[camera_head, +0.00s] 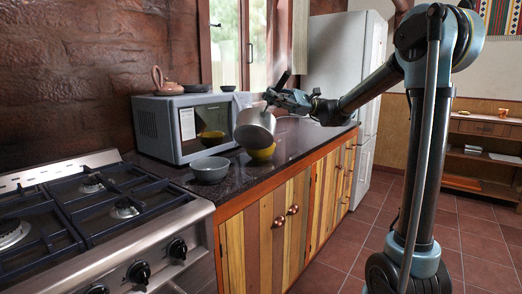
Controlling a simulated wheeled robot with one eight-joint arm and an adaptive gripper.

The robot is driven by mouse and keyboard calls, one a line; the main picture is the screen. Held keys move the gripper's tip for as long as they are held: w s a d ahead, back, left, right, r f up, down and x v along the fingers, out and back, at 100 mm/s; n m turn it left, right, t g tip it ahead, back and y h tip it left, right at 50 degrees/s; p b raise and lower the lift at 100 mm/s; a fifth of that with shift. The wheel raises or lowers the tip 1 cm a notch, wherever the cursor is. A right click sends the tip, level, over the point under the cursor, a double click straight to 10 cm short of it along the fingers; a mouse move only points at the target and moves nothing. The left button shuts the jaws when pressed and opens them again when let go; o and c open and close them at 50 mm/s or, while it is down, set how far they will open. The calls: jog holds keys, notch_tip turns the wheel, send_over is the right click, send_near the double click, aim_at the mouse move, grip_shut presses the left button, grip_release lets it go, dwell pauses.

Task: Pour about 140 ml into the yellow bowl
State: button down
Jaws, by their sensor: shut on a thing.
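The yellow bowl (262,153) stands on the dark counter (300,143) in front of the microwave's right side. A pale grey, rounded vessel (254,129) is above it and hides part of its rim and inside. My gripper (272,98) is shut on this vessel at its upper right. The vessel looks tilted, with its lower end towards the left. It overlaps the bowl in this view, so I cannot tell the gap between them. No stream of liquid can be made out, and the bowl's contents are hidden.
A grey-blue bowl (210,169) stands left of the yellow bowl, near the counter's front edge. A gas stove (95,215) is at the left. A fridge (340,60) stands at the back.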

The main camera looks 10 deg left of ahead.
jog(key=shift+w+a+r+m+y, duration=0.1)
jog(key=shift+w+m+y, duration=0.05)
jog(key=shift+w, duration=0.3)
jog(key=shift+w+a+m+y, duration=0.1)
jog(key=shift+w+m+y, duration=0.05)
jog(key=shift+w, duration=0.25)
jog(key=shift+w+m+y+p, duration=0.4)
jog(key=shift+w+m+p, duration=0.3)
jog(key=shift+w, duration=0.2)
jog(key=shift+s, duration=0.1)
jog(key=s+d+f+n+h+b, duration=0.1)
jog(key=s+f+n+h, duration=0.2)
jog(key=s+f+n, duration=0.3)
jog(key=s, duration=0.4)
jog(key=shift+s+t+h, duration=0.25)
jog(key=shift+t+h, duration=0.15)
dwell(0.4)
jog(key=shift+f, duration=0.1)
